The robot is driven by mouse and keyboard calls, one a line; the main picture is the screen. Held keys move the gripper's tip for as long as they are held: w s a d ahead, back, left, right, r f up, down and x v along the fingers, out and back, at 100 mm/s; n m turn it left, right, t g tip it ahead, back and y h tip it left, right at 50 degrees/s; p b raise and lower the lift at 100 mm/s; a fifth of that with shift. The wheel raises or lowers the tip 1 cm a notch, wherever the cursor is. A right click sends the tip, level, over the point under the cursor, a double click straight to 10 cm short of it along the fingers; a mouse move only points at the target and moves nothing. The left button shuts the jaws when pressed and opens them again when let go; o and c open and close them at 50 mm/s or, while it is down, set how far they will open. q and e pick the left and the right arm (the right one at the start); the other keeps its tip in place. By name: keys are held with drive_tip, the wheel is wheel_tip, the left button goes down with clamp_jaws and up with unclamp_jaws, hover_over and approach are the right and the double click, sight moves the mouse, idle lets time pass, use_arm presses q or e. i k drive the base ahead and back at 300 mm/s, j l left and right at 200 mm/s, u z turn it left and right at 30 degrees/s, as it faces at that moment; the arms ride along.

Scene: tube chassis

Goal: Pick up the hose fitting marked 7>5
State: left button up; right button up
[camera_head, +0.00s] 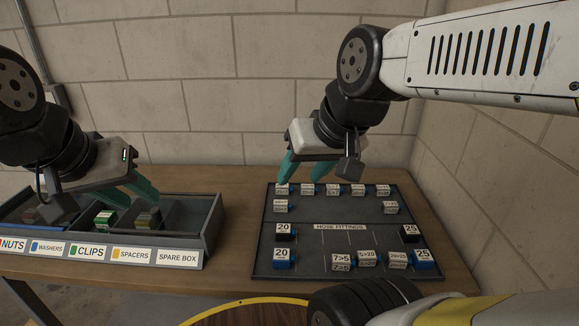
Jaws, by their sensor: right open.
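The hose fitting marked 7>5 (341,262) is a small light block with a white label, in the front row of the dark hose fittings tray (300,240). It stands between a blue-ended fitting marked 20 and one marked 5>20. My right gripper (296,178) is open, with teal fingers pointing down over the tray's back left corner. It is well behind and left of the 7>5 fitting. A fitting in the back row lies close to its fingertips; I cannot tell if they touch. My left gripper (132,200) is over the parts bins, and its jaw opening is unclear.
The labelled parts bins (205,240) stand at left. Bare wooden table (238,225) lies between bins and tray. Brick walls rise behind and at right.

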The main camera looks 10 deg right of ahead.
sight(339, 262)
drive_tip(key=l+z, duration=0.2)
drive_tip(key=z, duration=0.85)
drive_tip(key=k+j+u, duration=0.1)
drive_tip(key=k+u, duration=0.15)
drive_tip(key=k+j+u, duration=0.2)
drive_tip(key=k, duration=0.2)
